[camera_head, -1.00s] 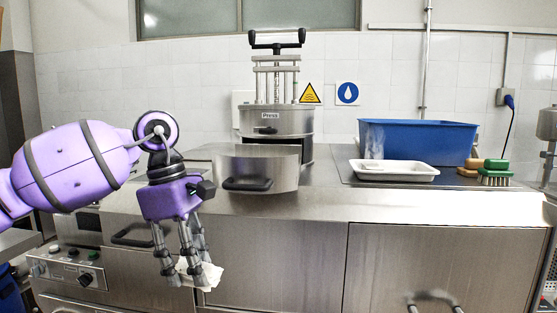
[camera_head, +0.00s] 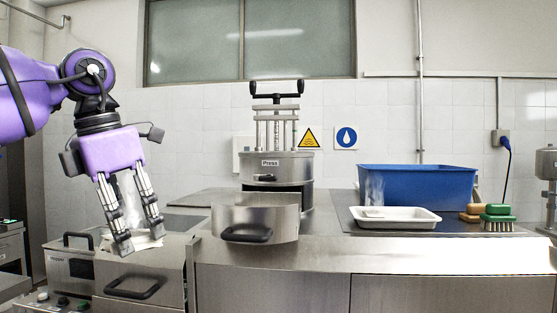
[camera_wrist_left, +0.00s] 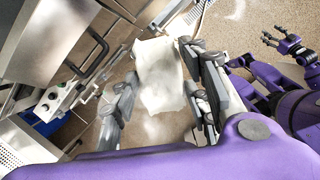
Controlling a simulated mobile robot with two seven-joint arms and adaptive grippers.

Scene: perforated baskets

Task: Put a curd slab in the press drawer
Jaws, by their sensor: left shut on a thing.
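My left gripper (camera_head: 138,243) is shut on a pale, creamy curd slab (camera_head: 146,239). The slab hangs between the fingers and is partly hidden by them; it shows more fully in the left wrist view (camera_wrist_left: 160,75). The press (camera_head: 276,168) is a steel cylinder labelled "Press". Its drawer (camera_head: 280,219), with a rounded front and black handle, is pulled out toward me. My left gripper is to the left of the drawer, clear of it. The drawer's inside is barely visible. My right gripper (camera_wrist_left: 284,45) appears in the left wrist view, fingers apart and empty.
Right of the press stand a white tray (camera_head: 394,224), a blue tub (camera_head: 428,185) and green-and-tan brushes (camera_head: 497,222). The steel counter (camera_head: 325,247) has bare room in front. A unit with a black handle (camera_head: 134,289) lies below my left gripper.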

